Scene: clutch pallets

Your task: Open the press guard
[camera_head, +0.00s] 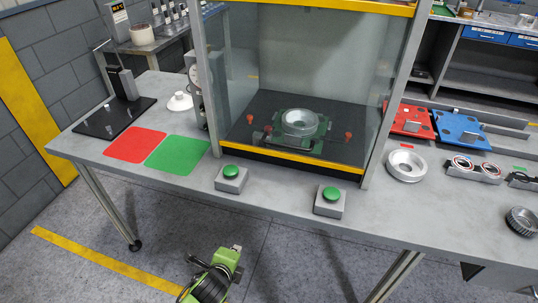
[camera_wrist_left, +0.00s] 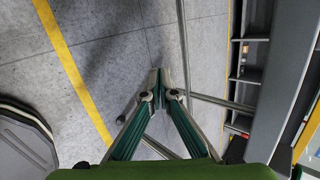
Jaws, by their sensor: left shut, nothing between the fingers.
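The press (camera_head: 207,90) stands on the grey workbench, with a clear front guard (camera_head: 310,75) edged by a yellow bar at the top and another at the bottom. The guard looks down and closed across the front. Behind it a silver ring part (camera_head: 300,122) sits on a green fixture with red knobs. My left gripper (camera_head: 218,270) is low in front of the bench, apart from the guard. In the left wrist view its fingers (camera_wrist_left: 159,78) are together and empty over the floor. My right gripper is not in view.
Two green push buttons, left (camera_head: 231,172) and right (camera_head: 330,195), stand at the bench's front edge. Red (camera_head: 136,144) and green (camera_head: 178,155) mats lie left of the press. Red (camera_head: 408,120) and blue (camera_head: 460,130) pallets and metal rings lie right. Floor before the bench is open.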

